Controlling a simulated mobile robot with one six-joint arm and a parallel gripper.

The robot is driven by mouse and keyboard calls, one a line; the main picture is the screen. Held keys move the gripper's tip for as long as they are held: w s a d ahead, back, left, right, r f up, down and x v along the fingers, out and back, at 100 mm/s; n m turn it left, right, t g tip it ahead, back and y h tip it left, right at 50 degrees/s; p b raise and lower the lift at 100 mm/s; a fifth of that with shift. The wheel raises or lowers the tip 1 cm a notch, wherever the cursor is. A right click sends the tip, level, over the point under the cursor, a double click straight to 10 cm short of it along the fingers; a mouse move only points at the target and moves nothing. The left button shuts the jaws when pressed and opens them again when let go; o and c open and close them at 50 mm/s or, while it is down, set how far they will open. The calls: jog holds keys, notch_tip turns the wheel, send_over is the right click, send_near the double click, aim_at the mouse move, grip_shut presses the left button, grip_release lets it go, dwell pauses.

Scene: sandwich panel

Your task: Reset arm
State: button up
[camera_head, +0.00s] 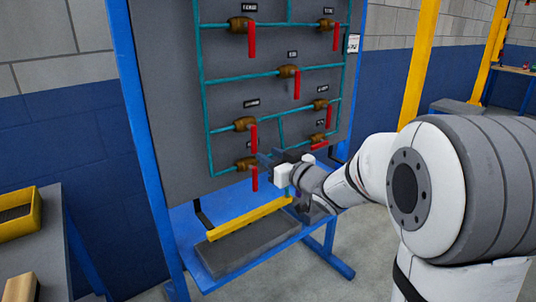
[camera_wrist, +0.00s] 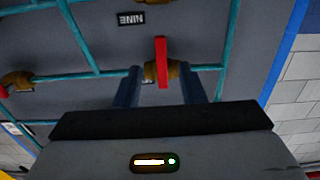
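A grey panel (camera_head: 170,90) in a blue frame carries teal pipes with several brass valves, each with a red handle. My gripper (camera_head: 268,160) is at the panel's lower part, just right of the lowest left valve (camera_head: 246,163), whose red handle (camera_head: 254,179) hangs down. In the wrist view, my gripper (camera_wrist: 160,74) has its two dark blue fingers spread apart. A brass valve with a red handle (camera_wrist: 161,62) shows in the gap between them. I cannot tell whether the fingers touch it. A label reading "NINE" (camera_wrist: 131,19) appears upside down beside it.
A yellow bar (camera_head: 250,218) and a dark grey slab (camera_head: 250,245) lie on the blue ledge below the panel. A bench with a yellow bin (camera_head: 18,214) stands at left. Yellow posts (camera_head: 419,60) rise at right. Floor between panel and bench is clear.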

jog(key=shift+r, duration=0.1)
jog(key=s+d+r+m+g+h+p, duration=0.3)
jog(key=s+d+r+m+h+p, duration=0.2)
jog(key=s+d+h+p, duration=0.4)
jog(key=s+d+r+m+g+h+p, duration=0.1)
jog(key=s+g+p, duration=0.8)
jog(key=s, duration=1.3)
jog(key=shift+s+r+m+p, duration=0.25)
jog(key=shift+m+p, duration=0.25)
jog(key=shift+p, duration=0.1)
